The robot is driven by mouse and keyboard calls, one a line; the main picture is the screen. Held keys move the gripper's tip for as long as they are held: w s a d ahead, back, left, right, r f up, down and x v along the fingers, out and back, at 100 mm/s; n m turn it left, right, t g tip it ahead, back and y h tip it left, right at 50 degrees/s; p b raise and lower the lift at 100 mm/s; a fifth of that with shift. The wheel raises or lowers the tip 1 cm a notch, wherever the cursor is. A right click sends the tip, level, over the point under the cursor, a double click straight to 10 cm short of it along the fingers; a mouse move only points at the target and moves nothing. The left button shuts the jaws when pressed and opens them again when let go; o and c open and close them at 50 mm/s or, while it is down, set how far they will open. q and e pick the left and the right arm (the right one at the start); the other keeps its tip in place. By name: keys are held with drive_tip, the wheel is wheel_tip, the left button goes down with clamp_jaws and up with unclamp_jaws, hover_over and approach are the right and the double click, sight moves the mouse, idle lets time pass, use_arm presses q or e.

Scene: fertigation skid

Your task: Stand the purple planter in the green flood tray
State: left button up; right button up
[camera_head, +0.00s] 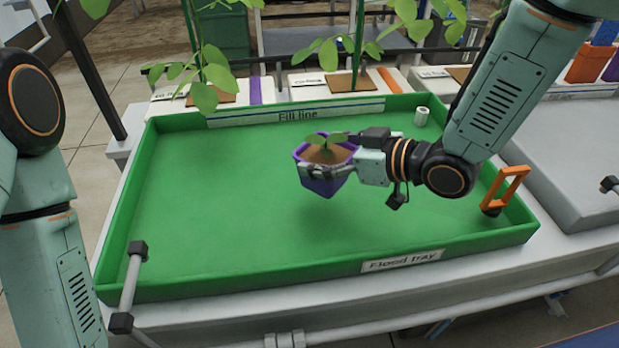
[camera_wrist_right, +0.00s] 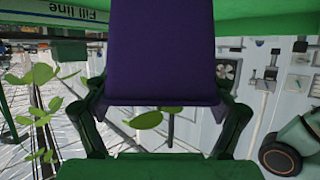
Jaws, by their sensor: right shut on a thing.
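The purple planter (camera_head: 322,182) holds brown soil and a small green seedling. My right gripper (camera_head: 328,170) is shut on it and holds it over the middle of the green flood tray (camera_head: 220,190). A shadow lies on the tray floor below the planter, which looks to be held above the floor, slightly tilted. In the right wrist view the planter (camera_wrist_right: 162,50) fills the space between the two fingers of the right gripper (camera_wrist_right: 160,105). My left arm shows at the left edge of the head view, but its gripper is not visible.
The tray has raised walls, a "Fill line" label (camera_head: 297,114) and a "Flood tray" label (camera_head: 402,261). A small white cylinder (camera_head: 421,117) stands in its back right corner; an orange handle (camera_head: 504,190) is at its right end. Leafy plants in white channels (camera_head: 300,92) stand behind. The tray's left half is clear.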

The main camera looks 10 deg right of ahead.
wheel_tip(320, 180, down, 3)
drive_tip(key=shift+w+r, duration=0.1)
drive_tip(key=shift+w, duration=0.05)
drive_tip(key=shift+w+f, duration=0.2)
drive_tip(key=shift+f, duration=0.1)
drive_tip(key=shift+f+b, duration=0.35)
drive_tip(key=f, duration=0.2)
drive_tip(key=shift+s+d+f+b, duration=0.1)
drive_tip(key=shift+s+f+b, duration=0.2)
drive_tip(key=shift+s+b, duration=0.1)
drive_tip(key=shift+w+f, duration=0.15)
drive_tip(key=shift+w, duration=0.25)
drive_tip(key=o, duration=0.9)
drive_tip(key=shift+c, duration=0.2)
drive_tip(key=o, duration=0.3)
drive_tip(key=shift+s, duration=0.3)
drive_tip(key=shift+w, duration=0.1)
drive_tip(key=shift+w, duration=0.15)
